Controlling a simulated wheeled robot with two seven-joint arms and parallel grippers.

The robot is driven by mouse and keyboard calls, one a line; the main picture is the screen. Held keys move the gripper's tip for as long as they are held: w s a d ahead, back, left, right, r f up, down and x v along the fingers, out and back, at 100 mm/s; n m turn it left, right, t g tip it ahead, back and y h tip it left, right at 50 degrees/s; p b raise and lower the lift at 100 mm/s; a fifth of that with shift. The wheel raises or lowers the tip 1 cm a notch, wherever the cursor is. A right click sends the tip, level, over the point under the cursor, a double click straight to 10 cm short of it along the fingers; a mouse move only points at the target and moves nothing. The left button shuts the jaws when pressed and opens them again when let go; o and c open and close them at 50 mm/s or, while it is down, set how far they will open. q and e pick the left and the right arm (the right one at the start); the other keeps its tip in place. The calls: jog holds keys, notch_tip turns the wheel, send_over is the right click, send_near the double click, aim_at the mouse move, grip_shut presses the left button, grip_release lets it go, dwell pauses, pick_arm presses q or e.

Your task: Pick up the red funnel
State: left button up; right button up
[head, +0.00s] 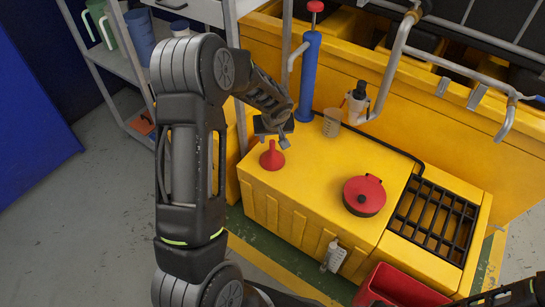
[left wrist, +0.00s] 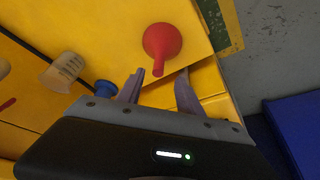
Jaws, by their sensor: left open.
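The red funnel (head: 272,156) stands mouth down, stem up, on the left part of the yellow cabinet top (head: 310,190). My left gripper (head: 272,130) is above and just behind the funnel in the head view. In the left wrist view the funnel (left wrist: 162,44) lies just beyond the two fingers, its stem pointing toward the gap between them. My right gripper cannot be made out; only a dark arm part shows at the lower right of the head view.
A blue pump with a red knob (head: 310,75), a clear measuring cup (head: 332,122) and a bottle (head: 355,102) stand behind the funnel. A red round can (head: 364,195) and a black grate (head: 434,217) are to the right. A shelf post (head: 234,70) rises close to my left arm.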

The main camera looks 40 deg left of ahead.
aim_at(272, 142)
pick_arm(q)
jog(key=shift+f, duration=0.2)
jog(key=x, duration=0.5)
jog(key=shift+w+b, duration=0.25)
jog(key=shift+b, duration=0.05)
jog(key=shift+d, duration=0.1)
jog(key=shift+c, duration=0.2)
grip_shut()
dwell(0.4)
dwell(0.9)
